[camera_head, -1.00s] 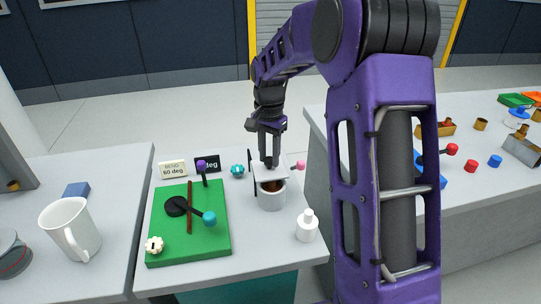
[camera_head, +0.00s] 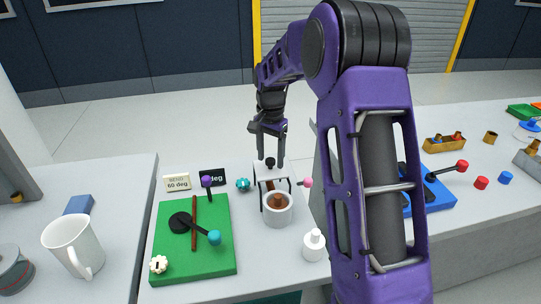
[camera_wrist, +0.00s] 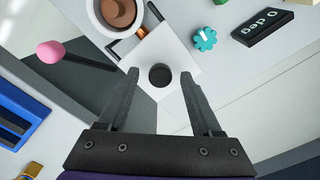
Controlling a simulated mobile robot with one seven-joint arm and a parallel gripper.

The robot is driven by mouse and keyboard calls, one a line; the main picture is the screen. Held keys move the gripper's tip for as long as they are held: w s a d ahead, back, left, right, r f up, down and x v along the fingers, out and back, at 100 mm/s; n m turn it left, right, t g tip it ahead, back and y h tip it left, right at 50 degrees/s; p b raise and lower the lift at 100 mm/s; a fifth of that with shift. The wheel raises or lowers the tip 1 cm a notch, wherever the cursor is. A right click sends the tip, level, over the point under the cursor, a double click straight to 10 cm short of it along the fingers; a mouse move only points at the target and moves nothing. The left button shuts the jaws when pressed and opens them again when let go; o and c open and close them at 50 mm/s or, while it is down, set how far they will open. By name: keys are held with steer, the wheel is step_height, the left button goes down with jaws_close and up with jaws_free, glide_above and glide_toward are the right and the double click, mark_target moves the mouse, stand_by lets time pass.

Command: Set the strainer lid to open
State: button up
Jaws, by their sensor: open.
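The strainer is a white-grey cup (camera_head: 277,213) at the near right of the small table, with brown contents visible in its open mouth. Its white square lid (camera_head: 268,173) lies swung back beyond the cup's far side, clear of the mouth. A black knob (camera_head: 270,162) stands on the lid. My gripper (camera_head: 270,157) is open over the lid, its fingers on either side of the knob. In the wrist view the knob (camera_wrist: 161,75) shows between the spread fingers, with gaps at both sides. The cup (camera_wrist: 116,33) is at the top there.
A pink ball handle (camera_head: 307,182) sticks out right of the strainer. A teal knob (camera_head: 243,185) and small signs (camera_head: 177,183) stand to the left. A green board with levers (camera_head: 217,253) fills the table's left. A white bottle (camera_head: 314,247) stands at the near right.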

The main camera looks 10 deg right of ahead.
mark_target(270, 159)
step_height(270, 159, up, 17)
steer(key=p, duration=0.2)
steer(key=shift+r, duration=0.2)
stand_by(0.4)
